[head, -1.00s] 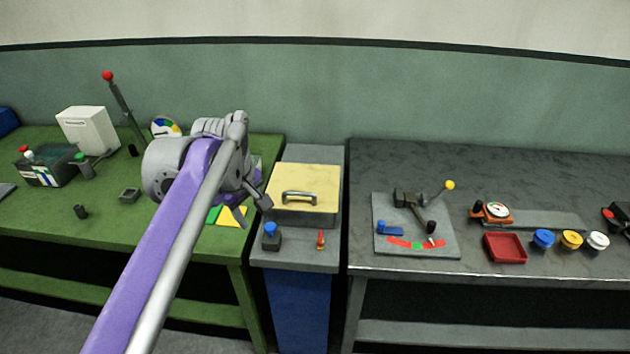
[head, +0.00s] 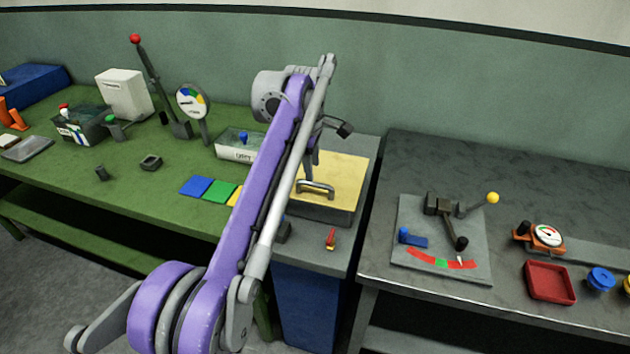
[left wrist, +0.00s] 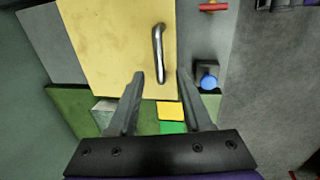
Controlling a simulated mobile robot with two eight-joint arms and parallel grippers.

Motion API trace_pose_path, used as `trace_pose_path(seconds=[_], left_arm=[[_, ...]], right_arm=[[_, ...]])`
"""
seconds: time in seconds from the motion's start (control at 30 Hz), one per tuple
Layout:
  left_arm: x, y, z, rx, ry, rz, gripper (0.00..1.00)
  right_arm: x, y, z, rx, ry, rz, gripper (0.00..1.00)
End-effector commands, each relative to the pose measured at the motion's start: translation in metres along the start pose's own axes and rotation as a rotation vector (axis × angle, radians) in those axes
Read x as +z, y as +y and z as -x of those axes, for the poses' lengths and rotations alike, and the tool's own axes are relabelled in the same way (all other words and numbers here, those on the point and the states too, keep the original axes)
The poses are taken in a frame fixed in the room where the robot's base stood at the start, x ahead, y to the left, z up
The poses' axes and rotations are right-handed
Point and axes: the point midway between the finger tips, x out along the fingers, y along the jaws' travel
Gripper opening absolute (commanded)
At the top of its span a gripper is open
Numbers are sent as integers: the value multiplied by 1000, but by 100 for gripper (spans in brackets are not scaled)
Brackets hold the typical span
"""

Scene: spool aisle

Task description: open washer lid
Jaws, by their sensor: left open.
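The washer lid (head: 345,172) is a flat yellow panel with a grey bar handle (head: 316,187), closed on a grey box. In the left wrist view the lid (left wrist: 105,45) fills the upper middle, with its handle (left wrist: 158,50) clear. My left gripper (left wrist: 160,80) is open and empty. Its fingertips point at the handle's near end, one to each side of it in the picture, and I see no contact. In the head view my purple left arm crosses in front of the lid and hides its left part. My right gripper is not in view.
A red lever (head: 330,238) stands in front of the box, and a blue knob (left wrist: 208,82) beside the lid. Coloured tiles (head: 196,186) and a gauge (head: 192,101) are on the green table, left. A lever plate (head: 415,215) and red tray (head: 550,283) are on the dark bench, right.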

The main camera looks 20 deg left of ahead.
Motion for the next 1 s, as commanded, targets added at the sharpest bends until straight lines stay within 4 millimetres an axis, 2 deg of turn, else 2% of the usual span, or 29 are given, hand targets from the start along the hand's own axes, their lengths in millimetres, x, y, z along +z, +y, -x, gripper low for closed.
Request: trace_pose_path(seconds=[0.03, 0.1, 0.3, 0.7, 0.9, 1.0], left_arm=[[0, 0, -12, -1, 0, -1, 50], [0, 0, -25, 0, 0, -1, 50], [0, 0, -49, 0, 0, -1, 50], [0, 0, -56, 0, 0, -2, 50], [0, 0, -56, 0, 0, -2, 14], [0, 0, -56, 0, 0, -2, 0]], right_arm=[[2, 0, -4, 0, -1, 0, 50], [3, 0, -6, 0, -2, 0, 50], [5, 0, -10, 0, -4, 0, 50], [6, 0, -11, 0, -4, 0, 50], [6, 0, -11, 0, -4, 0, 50], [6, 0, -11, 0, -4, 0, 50]])
